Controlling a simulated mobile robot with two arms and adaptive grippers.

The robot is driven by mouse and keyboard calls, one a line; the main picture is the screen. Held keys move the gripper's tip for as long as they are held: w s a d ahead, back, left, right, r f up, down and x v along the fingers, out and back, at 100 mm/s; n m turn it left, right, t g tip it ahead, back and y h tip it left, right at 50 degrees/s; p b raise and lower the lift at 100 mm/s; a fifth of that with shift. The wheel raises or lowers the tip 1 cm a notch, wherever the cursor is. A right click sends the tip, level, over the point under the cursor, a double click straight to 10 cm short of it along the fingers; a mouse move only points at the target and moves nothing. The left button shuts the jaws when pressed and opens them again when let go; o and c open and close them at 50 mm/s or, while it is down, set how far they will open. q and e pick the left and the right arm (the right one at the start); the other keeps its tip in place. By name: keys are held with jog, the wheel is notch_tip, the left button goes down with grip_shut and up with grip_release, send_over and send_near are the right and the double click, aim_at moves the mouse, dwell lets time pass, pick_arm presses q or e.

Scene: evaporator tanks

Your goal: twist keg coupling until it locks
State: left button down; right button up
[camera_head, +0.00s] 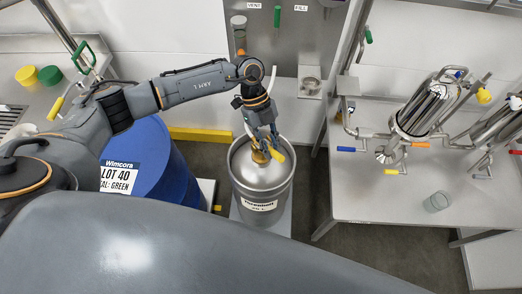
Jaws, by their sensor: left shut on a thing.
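A silver keg (262,187) with a white label stands on a pale base in the middle of the camera_head view. The keg coupling (259,155), brass-coloured with a yellow handle (277,155), sits at the centre of the keg top. My left gripper (262,138) comes down from above onto the coupling and is shut on it. The fingers hide part of the coupling, so how it seats on the keg cannot be told. A pale hose (272,80) shows beside my left wrist. My right gripper is not in view.
A blue drum (150,165) with a lot label stands left of the keg, under my left arm. A steel table (365,190) at the right carries steel vessels with coloured valve handles and a glass beaker (436,202). A panel with vent and fill labels (285,30) stands behind.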

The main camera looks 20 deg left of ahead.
pick_arm(q)
jog(key=shift+s+a+f+m+g+y, duration=0.1)
jog(key=shift+s+a+m+g+y, duration=0.1)
jog(key=shift+m, duration=0.3)
jog(key=shift+s+a+m+g+y, duration=0.1)
jog(key=shift+m+g+y, duration=0.1)
jog(key=shift+m, duration=0.3)
jog(key=shift+s+a+m+y+b, duration=0.2)
jog(key=shift+s+m+y+b, duration=0.15)
jog(key=shift+m, duration=0.45)
jog(key=shift+w+g, duration=0.1)
jog(key=shift+g, duration=0.2)
jog(key=shift+a+m+y+b, duration=0.3)
jog(key=shift+m+y+b, duration=0.05)
jog(key=shift+m, duration=0.35)
